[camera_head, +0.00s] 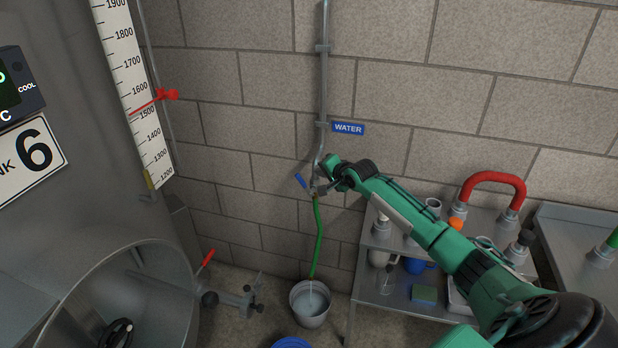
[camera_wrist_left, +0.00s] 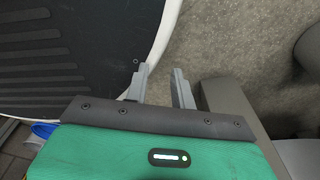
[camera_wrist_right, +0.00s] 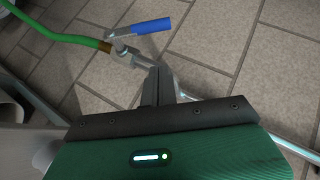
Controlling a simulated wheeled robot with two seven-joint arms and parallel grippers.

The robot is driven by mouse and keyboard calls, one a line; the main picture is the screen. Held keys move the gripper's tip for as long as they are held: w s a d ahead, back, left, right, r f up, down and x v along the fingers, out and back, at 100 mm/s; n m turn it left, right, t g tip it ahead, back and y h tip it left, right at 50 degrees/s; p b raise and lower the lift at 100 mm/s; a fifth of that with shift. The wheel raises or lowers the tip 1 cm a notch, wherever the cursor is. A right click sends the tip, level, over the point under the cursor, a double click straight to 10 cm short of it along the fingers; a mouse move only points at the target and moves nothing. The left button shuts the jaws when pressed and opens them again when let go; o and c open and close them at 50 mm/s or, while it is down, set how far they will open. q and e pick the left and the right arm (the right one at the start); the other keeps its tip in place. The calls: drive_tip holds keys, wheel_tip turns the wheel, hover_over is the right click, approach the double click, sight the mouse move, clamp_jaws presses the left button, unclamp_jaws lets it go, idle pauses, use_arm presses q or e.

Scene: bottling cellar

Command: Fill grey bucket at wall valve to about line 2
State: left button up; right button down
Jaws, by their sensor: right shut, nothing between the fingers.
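The grey bucket (camera_head: 298,313) stands upright on the floor by the wall. The green hose (camera_head: 319,235) hangs from the wall valve (camera_head: 316,190) to the bucket's mouth. A pale streak below the hose end looks like running water; the level and line marks cannot be read. The valve's blue lever (camera_head: 300,181) sticks out up and left; it also shows in the right wrist view (camera_wrist_right: 152,26). My right gripper (camera_head: 322,184) is shut and empty beside the valve, its tips (camera_wrist_right: 160,72) apart from the lever. My left gripper (camera_wrist_left: 159,75) is open and empty.
A blue WATER sign (camera_head: 348,128) is by the pipe. A steel shelf (camera_head: 395,303) with cups and a red hose (camera_head: 492,178) stands right of the bucket. A tank with an open round hatch (camera_head: 190,290) and a red-handled valve (camera_head: 206,260) is at left. A blue container (camera_head: 292,343) shows below.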

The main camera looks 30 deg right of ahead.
use_arm(q)
drive_tip(key=shift+s+p, duration=0.35)
drive_tip(key=shift+s, duration=0.3)
use_arm(e)
drive_tip(key=w+a+f, duration=0.2)
drive_tip(key=w+f, duration=0.1)
drive_tip(key=shift+a, duration=0.4)
use_arm(q)
drive_tip(key=shift+w+r, duration=0.1)
drive_tip(key=shift+w+r, duration=0.1)
drive_tip(key=shift+r, duration=0.05)
use_arm(e)
drive_tip(key=shift+w+r, duration=0.1)
drive_tip(key=shift+r, duration=0.05)
